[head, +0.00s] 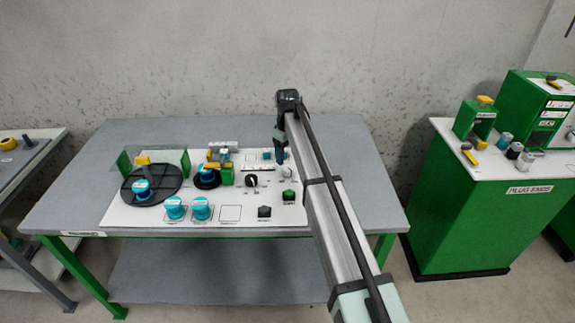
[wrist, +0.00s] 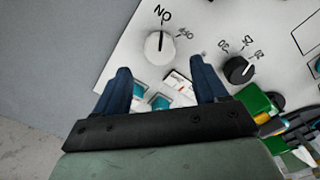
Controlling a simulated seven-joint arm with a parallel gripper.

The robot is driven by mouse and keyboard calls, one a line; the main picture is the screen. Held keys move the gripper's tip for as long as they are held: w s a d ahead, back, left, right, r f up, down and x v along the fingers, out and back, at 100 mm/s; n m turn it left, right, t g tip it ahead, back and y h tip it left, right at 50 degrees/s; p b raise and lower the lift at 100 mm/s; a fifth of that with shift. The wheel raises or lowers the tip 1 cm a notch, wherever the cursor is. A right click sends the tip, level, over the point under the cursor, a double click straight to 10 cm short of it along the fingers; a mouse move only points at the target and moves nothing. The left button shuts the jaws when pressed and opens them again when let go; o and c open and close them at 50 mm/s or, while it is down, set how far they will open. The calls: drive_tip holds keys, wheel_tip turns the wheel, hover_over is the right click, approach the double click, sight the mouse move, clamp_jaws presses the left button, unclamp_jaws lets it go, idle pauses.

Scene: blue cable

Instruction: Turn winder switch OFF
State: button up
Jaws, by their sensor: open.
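The winder switch is a white round knob (wrist: 158,47) on the white panel (wrist: 120,60) in the wrist view, with ON and OFF printed beside it. A dark mark on the knob appears to point toward ON. In the head view the white knob (head: 288,173) is small, at the panel's right side. My gripper (wrist: 163,78) is open, its two blue fingers apart with nothing held between them. The knob lies beyond the fingertips, apart from them in the picture. In the head view my gripper (head: 280,156) points down just above the knob area; its exact height is unclear.
A black dial (wrist: 238,70) with numbers sits right of the knob in the wrist view. Teal pieces (wrist: 150,97) show between the fingers. In the head view, a black reel (head: 166,188) and teal spools (head: 202,209) stand left. The grey table (head: 365,180) is clear at right.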

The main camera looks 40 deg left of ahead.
sight(288, 167)
drive_tip(key=shift+f, duration=2.75)
drive_tip(key=shift+c, duration=0.3)
drive_tip(key=c, duration=1)
drive_tip(key=shift+m, duration=0.4)
drive_tip(key=m, duration=0.5)
drive_tip(key=shift+m, duration=0.3)
drive_tip(key=m, duration=0.5)
drive_tip(key=shift+w, duration=0.1)
drive_tip(key=shift+m, duration=0.4)
